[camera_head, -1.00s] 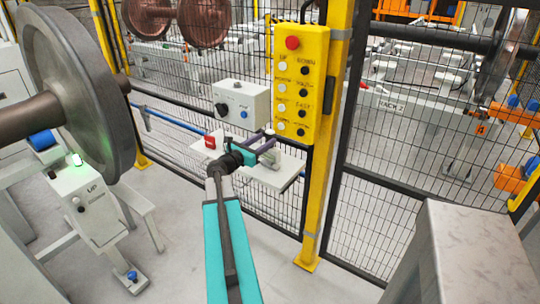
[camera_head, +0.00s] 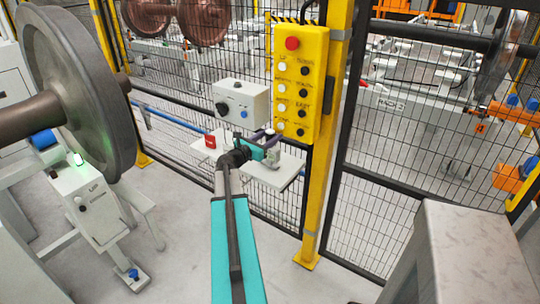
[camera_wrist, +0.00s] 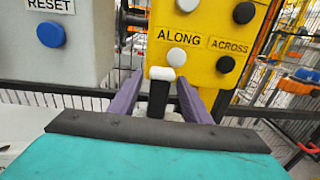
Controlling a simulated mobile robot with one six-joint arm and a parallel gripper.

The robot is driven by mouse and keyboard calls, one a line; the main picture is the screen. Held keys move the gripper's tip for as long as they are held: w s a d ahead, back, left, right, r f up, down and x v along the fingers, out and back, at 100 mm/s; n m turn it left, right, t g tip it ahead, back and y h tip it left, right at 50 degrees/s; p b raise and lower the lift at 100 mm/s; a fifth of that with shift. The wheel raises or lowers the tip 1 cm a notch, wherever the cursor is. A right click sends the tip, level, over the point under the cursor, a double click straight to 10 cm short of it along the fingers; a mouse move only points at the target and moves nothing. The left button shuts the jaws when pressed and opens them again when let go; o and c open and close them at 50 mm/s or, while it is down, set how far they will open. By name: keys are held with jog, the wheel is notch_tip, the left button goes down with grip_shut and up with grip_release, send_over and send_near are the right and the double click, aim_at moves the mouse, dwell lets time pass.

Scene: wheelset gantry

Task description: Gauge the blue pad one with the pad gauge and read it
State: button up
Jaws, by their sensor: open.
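My gripper (camera_head: 266,139), teal with purple fingers, is over the white shelf (camera_head: 284,178) by the fence. In the wrist view its fingers (camera_wrist: 160,80) are apart, on either side of an upright black grip with a white top (camera_wrist: 158,100). This may be the pad gauge; I cannot read any value on it. Whether the fingers touch it is unclear. A blue pad-like part (camera_head: 42,140) shows beside the wheel at the left, and blue parts (camera_head: 514,102) show on orange fittings at the right. I cannot tell which is blue pad one.
A yellow button panel (camera_head: 291,85) hangs on the yellow post just behind the shelf. A grey control box (camera_head: 242,100) and a red item (camera_head: 210,142) are at the shelf's left. A large wheel (camera_head: 85,90) stands left; a grey block (camera_head: 475,255) stands front right.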

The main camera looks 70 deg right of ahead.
grip_shut()
jog(key=shift+r, duration=0.2)
